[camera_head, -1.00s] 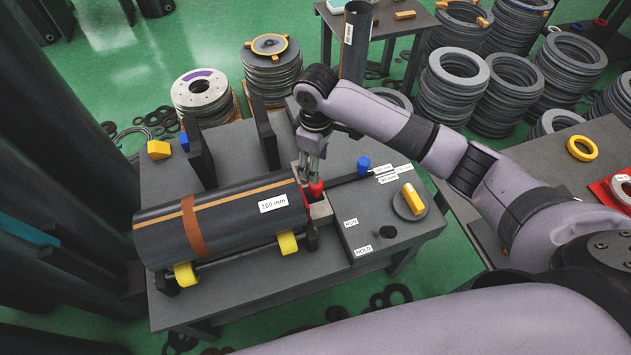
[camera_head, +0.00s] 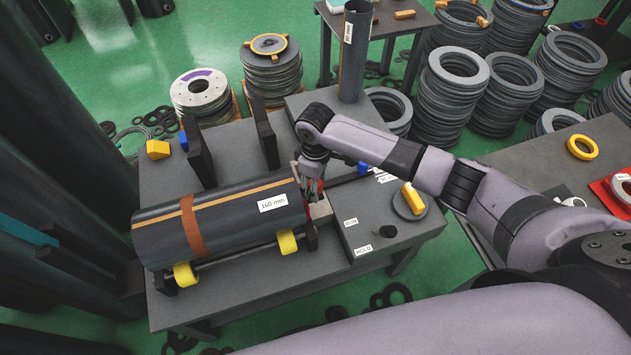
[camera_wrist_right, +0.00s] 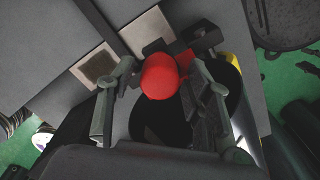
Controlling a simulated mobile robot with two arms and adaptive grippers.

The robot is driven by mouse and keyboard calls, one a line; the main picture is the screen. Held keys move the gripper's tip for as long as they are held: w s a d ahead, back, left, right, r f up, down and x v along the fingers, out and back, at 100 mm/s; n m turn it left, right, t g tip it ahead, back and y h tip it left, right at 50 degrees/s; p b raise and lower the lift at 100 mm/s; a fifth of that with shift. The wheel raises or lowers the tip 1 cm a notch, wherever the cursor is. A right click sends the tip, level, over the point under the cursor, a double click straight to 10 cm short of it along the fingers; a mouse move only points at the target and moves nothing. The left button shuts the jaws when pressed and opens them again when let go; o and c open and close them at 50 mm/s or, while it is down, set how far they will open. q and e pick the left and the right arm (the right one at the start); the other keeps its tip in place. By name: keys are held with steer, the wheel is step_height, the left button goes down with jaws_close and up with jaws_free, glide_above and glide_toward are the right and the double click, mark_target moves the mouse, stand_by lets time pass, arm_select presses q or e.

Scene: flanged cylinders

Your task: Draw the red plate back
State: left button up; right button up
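The red plate (camera_head: 311,238) stands at the right end of the dark 160 mm cylinder (camera_head: 215,218), beside a pale block, mostly hidden by my gripper in the head view. A round red knob (camera_wrist_right: 160,76) shows in the right wrist view, with more red (camera_wrist_right: 186,60) just behind it. My right gripper (camera_head: 313,190) is down at this end of the cylinder. In the wrist view its fingers (camera_wrist_right: 152,98) stand apart on both sides of the knob, with a gap visible on the left. My left gripper is not in view.
The cylinder lies on yellow rollers (camera_head: 287,243) on a grey bench (camera_head: 232,290). A grey box with a yellow rotary switch (camera_head: 413,198) and RUN and HOLD labels is at right. Two dark uprights (camera_head: 266,130) stand behind the cylinder. Stacked rings (camera_head: 455,95) fill the background.

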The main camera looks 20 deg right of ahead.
jaws_close()
stand_by(0.3)
stand_by(0.3)
